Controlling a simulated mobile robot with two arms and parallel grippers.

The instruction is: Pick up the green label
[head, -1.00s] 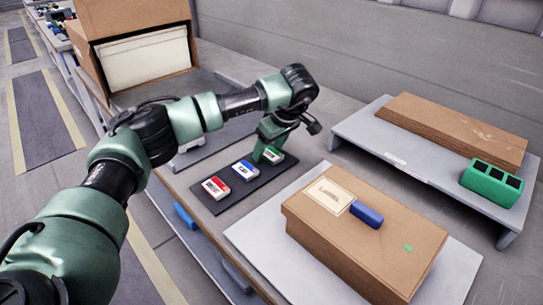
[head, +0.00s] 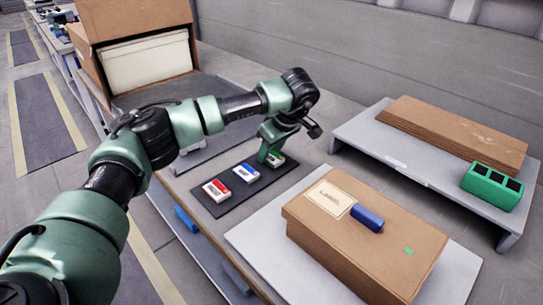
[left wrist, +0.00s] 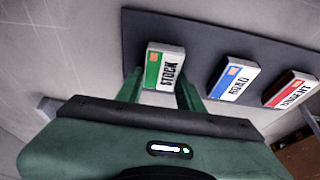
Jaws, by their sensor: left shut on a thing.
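The green label (left wrist: 165,68), a small white block with a green end and the word STOCK, is at the far end of the dark mat (head: 238,196). In the left wrist view it sits between the two fingers of my left gripper (left wrist: 160,92), which is shut on it. In the head view my left gripper (head: 271,154) points down over the mat and hides most of the green label (head: 278,160). I cannot tell whether the label still touches the mat. My right gripper is not in view.
The blue label (head: 246,173) and red label (head: 216,190) lie beside it on the mat. A brown carton (head: 365,245) with a paper label (head: 329,199) and a blue block (head: 367,218) stands in front. A green holder (head: 492,187) is on the right shelf.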

